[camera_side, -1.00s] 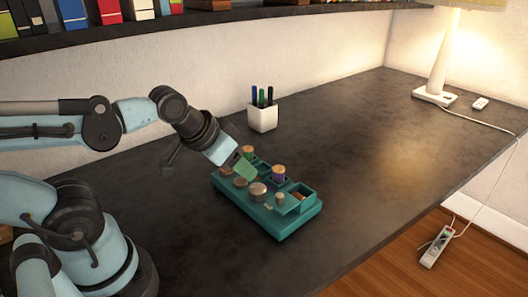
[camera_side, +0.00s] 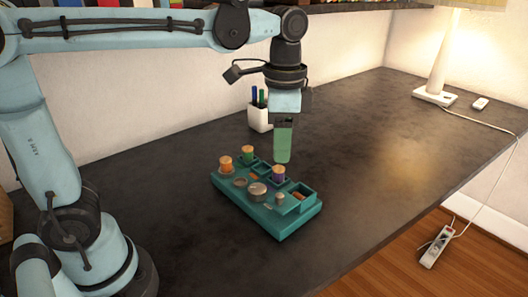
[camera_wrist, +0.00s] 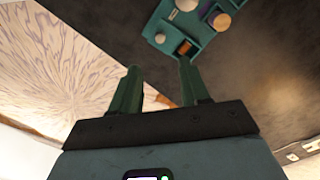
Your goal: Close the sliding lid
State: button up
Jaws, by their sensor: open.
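A teal box (camera_side: 272,222) with several compartments stands on the dark desk. At its right end, a compartment (camera_side: 302,192) is open and shows something brown inside; it also shows in the wrist view (camera_wrist: 186,47). A small knob (camera_side: 280,197) sits on a teal panel beside this opening, which looks like the sliding lid; the knob shows in the wrist view (camera_wrist: 160,38). My gripper (camera_side: 283,158) points down above the back of the box, apart from it. In the wrist view my gripper (camera_wrist: 158,70) has its green fingers spread with nothing between them.
Orange (camera_side: 226,162), green (camera_side: 248,153) and purple (camera_side: 278,174) pegs with wooden tops stand in the box. A larger round knob (camera_side: 258,190) is at its front. A white pen cup (camera_side: 260,118) stands behind. The desk to the right is clear up to the lamp (camera_side: 436,85).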

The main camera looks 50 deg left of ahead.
aim_at(280, 195)
notch_tip(280, 195, down, 12)
jog(key=shift+r, duration=0.1)
dwell(0.5)
grip_shut()
dwell(0.3)
